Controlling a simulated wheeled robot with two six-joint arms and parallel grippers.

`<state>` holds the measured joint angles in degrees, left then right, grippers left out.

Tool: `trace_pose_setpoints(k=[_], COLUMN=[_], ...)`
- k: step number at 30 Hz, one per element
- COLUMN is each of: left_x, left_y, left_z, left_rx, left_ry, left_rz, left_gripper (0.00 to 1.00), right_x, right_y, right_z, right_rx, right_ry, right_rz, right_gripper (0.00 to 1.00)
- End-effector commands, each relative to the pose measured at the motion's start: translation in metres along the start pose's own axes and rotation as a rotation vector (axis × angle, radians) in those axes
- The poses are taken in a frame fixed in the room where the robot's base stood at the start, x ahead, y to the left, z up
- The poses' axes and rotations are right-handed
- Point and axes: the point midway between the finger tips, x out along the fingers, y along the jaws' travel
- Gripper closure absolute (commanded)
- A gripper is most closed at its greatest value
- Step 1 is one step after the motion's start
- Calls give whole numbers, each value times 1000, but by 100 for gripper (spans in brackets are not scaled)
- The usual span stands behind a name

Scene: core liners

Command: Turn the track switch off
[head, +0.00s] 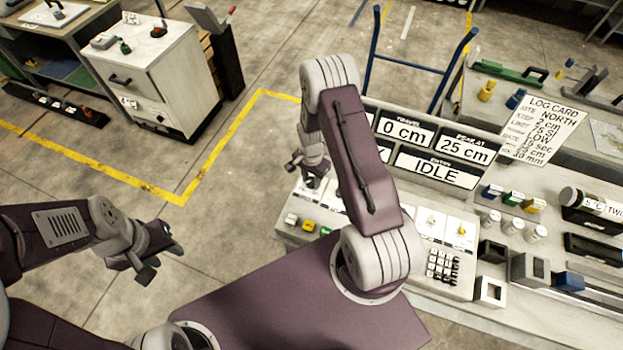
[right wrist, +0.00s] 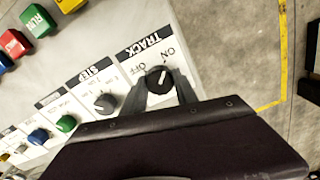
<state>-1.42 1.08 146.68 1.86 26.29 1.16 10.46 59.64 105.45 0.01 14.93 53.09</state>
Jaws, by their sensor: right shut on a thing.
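The track switch (right wrist: 158,79) is a black rotary knob on a white panel marked TRACK, with ON and OFF printed beside it. In the right wrist view the lettering is upside down. The knob's white mark seems to lean towards ON. My right gripper (right wrist: 160,96) is shut on the knob, with a dark finger on each side of it. In the head view my right gripper (head: 308,170) is at the left end of the control console (head: 290,232), and the switch is hidden there. My left gripper (head: 160,258) is open and empty over the floor at the left.
Beside the switch are a STEP knob (right wrist: 105,103), a green knob (right wrist: 67,123) and a blue knob (right wrist: 38,137). A red button (right wrist: 14,44) and a green RUN button (right wrist: 38,20) are nearby. A display behind reads IDLE (head: 437,171). Floor left of the console is clear.

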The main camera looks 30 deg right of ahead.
Motion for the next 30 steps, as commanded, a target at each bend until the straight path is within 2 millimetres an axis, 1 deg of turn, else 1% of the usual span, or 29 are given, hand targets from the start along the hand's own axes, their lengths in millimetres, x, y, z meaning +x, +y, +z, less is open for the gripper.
trace_pose_setpoints(k=[8,30], left_x=[5,22], left_y=[0,0], left_z=[1,2], left_rx=[0,0], left_ry=[0,0], left_rz=[0,0], left_gripper=[60,60], right_x=[0,0], right_y=[0,-1], right_z=[0,0], right_rx=[-136,-829], right_ry=[1,2], right_rz=[-1,-1], right_gripper=[100,100])
